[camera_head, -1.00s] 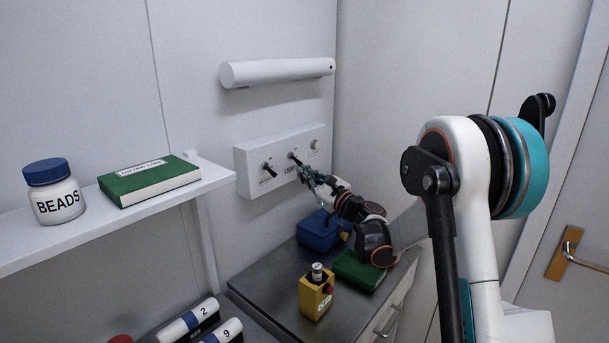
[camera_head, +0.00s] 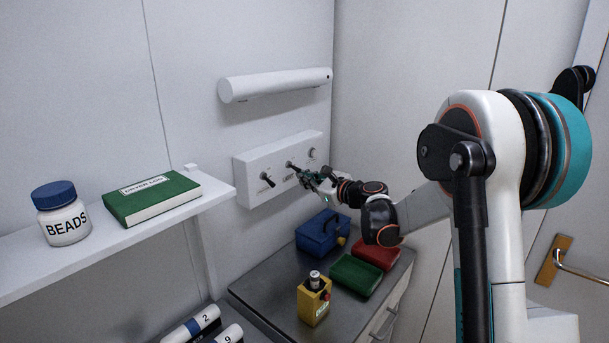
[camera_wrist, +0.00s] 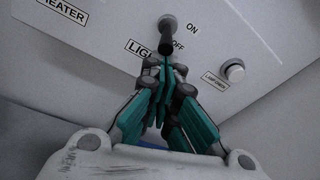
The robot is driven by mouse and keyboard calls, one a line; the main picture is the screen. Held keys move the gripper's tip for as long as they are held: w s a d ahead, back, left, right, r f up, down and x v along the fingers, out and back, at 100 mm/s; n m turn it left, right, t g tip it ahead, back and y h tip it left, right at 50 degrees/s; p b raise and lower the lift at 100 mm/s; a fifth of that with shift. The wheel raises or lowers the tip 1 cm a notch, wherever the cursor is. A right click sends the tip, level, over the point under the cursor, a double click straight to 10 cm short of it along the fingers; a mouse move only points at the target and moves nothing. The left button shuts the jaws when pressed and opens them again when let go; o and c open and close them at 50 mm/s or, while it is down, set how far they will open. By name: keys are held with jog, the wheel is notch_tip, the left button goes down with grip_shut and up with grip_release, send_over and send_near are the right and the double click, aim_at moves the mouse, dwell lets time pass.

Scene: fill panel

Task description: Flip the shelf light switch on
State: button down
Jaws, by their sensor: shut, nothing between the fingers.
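The white switch panel (camera_head: 250,185) is on the wall below a white tube lamp (camera_head: 275,84). Its middle black toggle (camera_head: 292,166) is the light switch, with a partly hidden LIGHT label. In the wrist view the light switch lever (camera_wrist: 168,42) points down toward the OFF mark, with ON above it. My gripper (camera_head: 302,173) is shut and empty at the panel. Its fingertips (camera_wrist: 168,66) are just below the lever's tip; I cannot tell if they touch it.
A second toggle (camera_head: 267,179) sits left of the light switch, and a round button (camera_wrist: 233,70) sits right. Below are a blue box (camera_head: 318,233), a yellow device (camera_head: 314,302), a green book (camera_head: 355,276) and a red book (camera_head: 377,253). A shelf (camera_head: 100,243) is at left.

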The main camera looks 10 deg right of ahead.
jog(key=r+g+h+p, duration=0.1)
jog(key=g+p, duration=0.1)
jog(key=p, duration=0.1)
jog(key=shift+s+d+r+g+h, duration=0.2)
jog(key=shift+s+r+g+h, duration=0.05)
jog(key=shift+r+g+h, duration=0.15)
jog(key=shift+r+p, duration=0.15)
jog(key=shift+p, duration=0.15)
jog(key=shift+r+p, duration=0.4)
jog(key=shift+r, duration=0.3)
